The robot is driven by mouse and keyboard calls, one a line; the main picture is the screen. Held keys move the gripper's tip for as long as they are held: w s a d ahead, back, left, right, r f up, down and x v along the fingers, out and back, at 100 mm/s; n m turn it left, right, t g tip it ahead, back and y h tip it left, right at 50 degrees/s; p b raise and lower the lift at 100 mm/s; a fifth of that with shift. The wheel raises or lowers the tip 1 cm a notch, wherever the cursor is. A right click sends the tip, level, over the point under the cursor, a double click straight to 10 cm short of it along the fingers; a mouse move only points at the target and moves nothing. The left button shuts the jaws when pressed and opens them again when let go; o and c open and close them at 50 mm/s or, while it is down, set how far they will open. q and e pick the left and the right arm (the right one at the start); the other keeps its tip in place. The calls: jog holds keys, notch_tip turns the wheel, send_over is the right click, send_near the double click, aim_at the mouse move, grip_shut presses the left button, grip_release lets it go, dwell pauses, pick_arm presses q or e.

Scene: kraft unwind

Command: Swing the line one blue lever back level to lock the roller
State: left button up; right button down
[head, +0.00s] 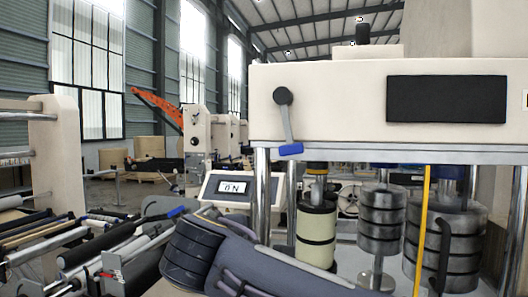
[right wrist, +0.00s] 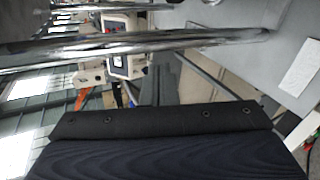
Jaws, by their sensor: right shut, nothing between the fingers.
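In the head view a lever (head: 288,122) hangs on the front of a cream machine housing (head: 325,90). It has a round black pivot at the top, a grey arm pointing steeply down, and a blue grip (head: 291,149) at its lower end. A smaller blue tip (head: 176,212) shows among the rollers at lower left; I cannot tell if it is a lever. My right gripper (right wrist: 165,122) shows as a dark block along the bottom of the right wrist view, shut and empty. It is apart from the blue grip. My left gripper is not in view.
An "ON" display panel (head: 234,188) stands below and left of the lever. Chrome posts (head: 262,195) and stacked metal rolls (head: 382,220) stand under the housing. A yellow strip (head: 421,230) hangs at right. Rollers (head: 100,245) fill the lower left. A chrome bar (right wrist: 130,45) crosses the wrist view.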

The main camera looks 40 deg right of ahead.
aim_at(287, 121)
jog(key=a+r+m+h, duration=0.1)
jog(key=a+r+h, duration=0.2)
jog(key=r, duration=0.5)
jog(key=a+r+m+h, duration=0.1)
jog(key=a+r+h, duration=0.2)
jog(key=r, duration=0.5)
jog(key=shift+s+a+r+m, duration=0.2)
jog(key=shift+a+r+m, duration=0.1)
jog(key=shift+a+r, duration=0.05)
jog(key=d, duration=0.4)
jog(key=d+p, duration=0.1)
jog(key=d, duration=0.2)
jog(key=w+d+r+p, duration=0.1)
jog(key=d, duration=0.3)
jog(key=shift+w+d, duration=0.1)
jog(key=shift+d, duration=0.2)
jog(key=shift+d+h, duration=0.2)
jog(key=shift+h, duration=0.1)
